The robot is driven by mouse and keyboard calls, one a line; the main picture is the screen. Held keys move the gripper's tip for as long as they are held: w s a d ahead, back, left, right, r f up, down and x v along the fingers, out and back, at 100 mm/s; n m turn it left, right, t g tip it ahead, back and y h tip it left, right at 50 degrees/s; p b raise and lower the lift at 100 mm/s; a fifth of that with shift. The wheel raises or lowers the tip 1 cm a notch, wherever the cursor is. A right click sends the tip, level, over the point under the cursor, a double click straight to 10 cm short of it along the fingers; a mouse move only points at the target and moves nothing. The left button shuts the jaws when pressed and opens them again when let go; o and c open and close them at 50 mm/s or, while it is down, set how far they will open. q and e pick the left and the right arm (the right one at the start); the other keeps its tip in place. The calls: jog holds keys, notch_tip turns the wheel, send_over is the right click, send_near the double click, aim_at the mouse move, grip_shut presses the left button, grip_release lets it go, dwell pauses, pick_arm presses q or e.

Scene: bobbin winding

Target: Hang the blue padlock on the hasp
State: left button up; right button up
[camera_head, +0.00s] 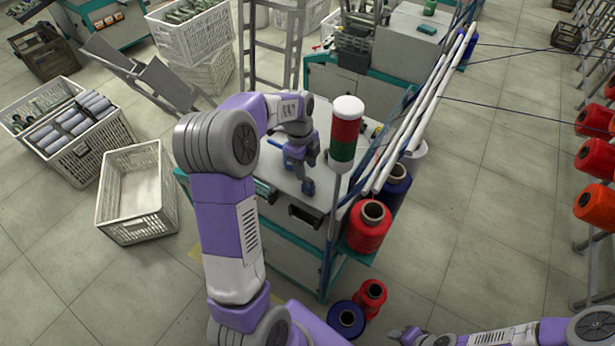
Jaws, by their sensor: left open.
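My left arm reaches in over the grey top of a teal-sided machine (268,208). My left gripper (302,178) points down just above that top, and its jaws are open. A small bright blue piece (276,143) shows beside my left wrist; it is too small to tell whether it is the padlock. A small dark blue shape lies at the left fingertips, and I cannot tell it from the fingers. I cannot make out the hasp. My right gripper (398,335) is at the bottom edge, away from the machine, and its jaws are unclear.
A red-green signal lamp (346,133) stands close right of my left gripper. Slanted white tubes (405,125) and a red thread cone (369,228) line the machine's right side. An empty white crate (137,230) stands on the floor at left.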

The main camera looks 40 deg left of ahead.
pick_arm(q)
jog(key=shift+a+r, duration=0.15)
jog(key=shift+r, duration=0.95)
jog(key=shift+a+r, duration=0.1)
jog(key=shift+r, duration=1)
